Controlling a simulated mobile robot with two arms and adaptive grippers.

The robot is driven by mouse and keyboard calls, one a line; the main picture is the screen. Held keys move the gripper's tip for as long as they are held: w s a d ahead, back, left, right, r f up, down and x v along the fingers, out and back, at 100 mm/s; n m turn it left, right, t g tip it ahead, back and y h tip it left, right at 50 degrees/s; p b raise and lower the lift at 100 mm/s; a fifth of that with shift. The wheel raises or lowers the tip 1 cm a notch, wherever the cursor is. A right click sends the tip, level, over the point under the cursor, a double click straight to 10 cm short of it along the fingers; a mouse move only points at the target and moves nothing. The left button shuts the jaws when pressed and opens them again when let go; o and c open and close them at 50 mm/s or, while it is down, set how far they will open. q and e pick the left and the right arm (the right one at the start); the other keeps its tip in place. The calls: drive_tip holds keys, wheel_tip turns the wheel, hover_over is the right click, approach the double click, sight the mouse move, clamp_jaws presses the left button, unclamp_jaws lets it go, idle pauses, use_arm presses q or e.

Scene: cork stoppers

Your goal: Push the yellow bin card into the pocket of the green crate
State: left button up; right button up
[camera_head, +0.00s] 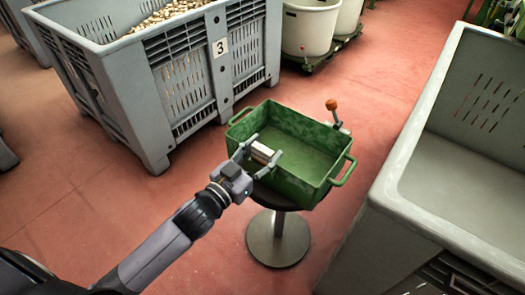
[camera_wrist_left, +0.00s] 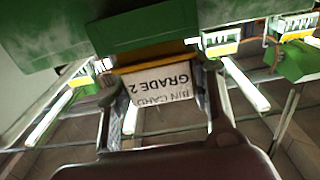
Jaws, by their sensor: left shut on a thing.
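The green crate (camera_head: 312,130) stands open and looks empty on a round pedestal in the head view. My left gripper (camera_head: 262,158) is at the crate's near left wall, shut on the bin card (camera_head: 261,151). In the left wrist view the bin card (camera_wrist_left: 158,88) lies between the fingers, white with upside-down print "BIN CARD GRADE 2" and a yellow band along its far edge. That edge meets the lower border of a green pocket (camera_wrist_left: 145,28) on the crate wall. Whether any of the card is inside cannot be told. My right gripper is not in view.
A large grey bin numbered 3 (camera_head: 190,90) with cork stoppers stands behind left. Another grey bin (camera_head: 400,180) is close on the right. The pedestal (camera_head: 278,240) stands on red floor. A handle with an orange knob (camera_head: 332,105) rises at the crate's far corner.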

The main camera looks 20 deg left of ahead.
use_arm(q)
drive_tip(key=shift+f+b, duration=0.3)
drive_tip(key=shift+f, duration=0.2)
drive_tip(key=o, duration=1.1)
drive_tip(key=shift+s, duration=0.1)
drive_tip(key=shift+s+a+f, duration=0.1)
drive_tip(key=shift+s, duration=0.25)
drive_tip(key=v, duration=1.1)
